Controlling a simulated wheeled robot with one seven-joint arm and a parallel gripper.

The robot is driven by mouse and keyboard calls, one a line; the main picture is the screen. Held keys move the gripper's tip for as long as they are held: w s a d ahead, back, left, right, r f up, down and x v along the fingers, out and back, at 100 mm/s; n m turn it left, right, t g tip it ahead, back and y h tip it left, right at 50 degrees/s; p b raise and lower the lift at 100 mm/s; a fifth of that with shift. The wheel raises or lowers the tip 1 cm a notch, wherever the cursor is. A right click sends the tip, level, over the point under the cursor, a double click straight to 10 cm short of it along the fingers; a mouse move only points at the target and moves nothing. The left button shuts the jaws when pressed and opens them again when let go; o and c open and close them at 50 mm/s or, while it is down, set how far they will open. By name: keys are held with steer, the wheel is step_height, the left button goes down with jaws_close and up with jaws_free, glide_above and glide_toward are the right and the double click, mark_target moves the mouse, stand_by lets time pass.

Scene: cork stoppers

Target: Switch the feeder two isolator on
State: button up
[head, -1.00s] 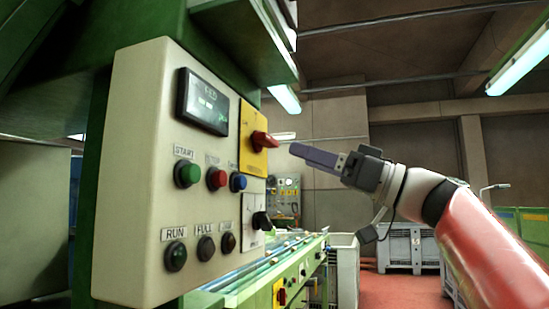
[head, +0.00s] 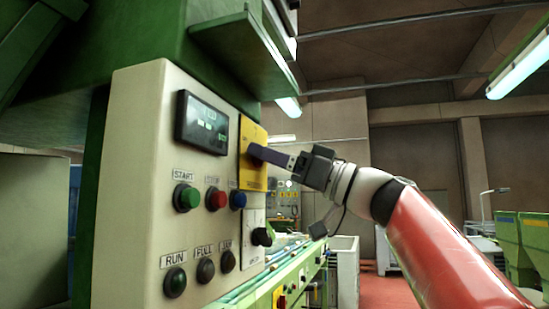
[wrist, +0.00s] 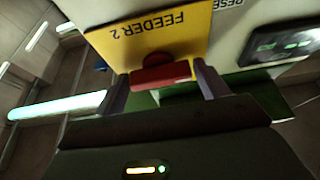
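The feeder two isolator is a red rotary handle (wrist: 160,76) on a yellow plate (wrist: 150,42) marked "FEEDER 2", upside down in the wrist view. In the head view the yellow plate (head: 252,135) is at the right edge of the cream control panel (head: 130,180), and my finger hides most of the red handle. My gripper (wrist: 162,82) is open, with one finger on each side of the red handle. It reaches in from the right in the head view (head: 258,153). I cannot tell whether the fingers touch the handle.
Below the plate is a black rotary switch (head: 262,237) on a white plate. Start (head: 187,197), red and blue buttons and a display (head: 203,123) are close by on the left. A green hood (head: 245,55) overhangs the panel. Free room lies to the right.

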steer(key=c, duration=0.6)
steer(key=shift+m+t, duration=0.3)
steer(key=shift+m, duration=0.2)
steer(key=m+t+h, duration=0.1)
steer(key=m+h, duration=0.1)
steer(key=m, duration=0.5)
steer(key=m+t+h+p, duration=0.1)
steer(key=m+h, duration=0.2)
steer(key=m, duration=0.4)
steer(key=m+t+h+p, duration=0.1)
steer(key=m+h, duration=0.1)
steer(key=m, duration=0.5)
steer(key=shift+s+r+t+h, duration=0.2)
steer(key=shift+t+h, duration=0.1)
steer(key=shift+h, duration=0.1)
steer(key=shift+a+m, duration=0.1)
steer(key=shift+m, duration=0.2)
steer(key=o, duration=1)
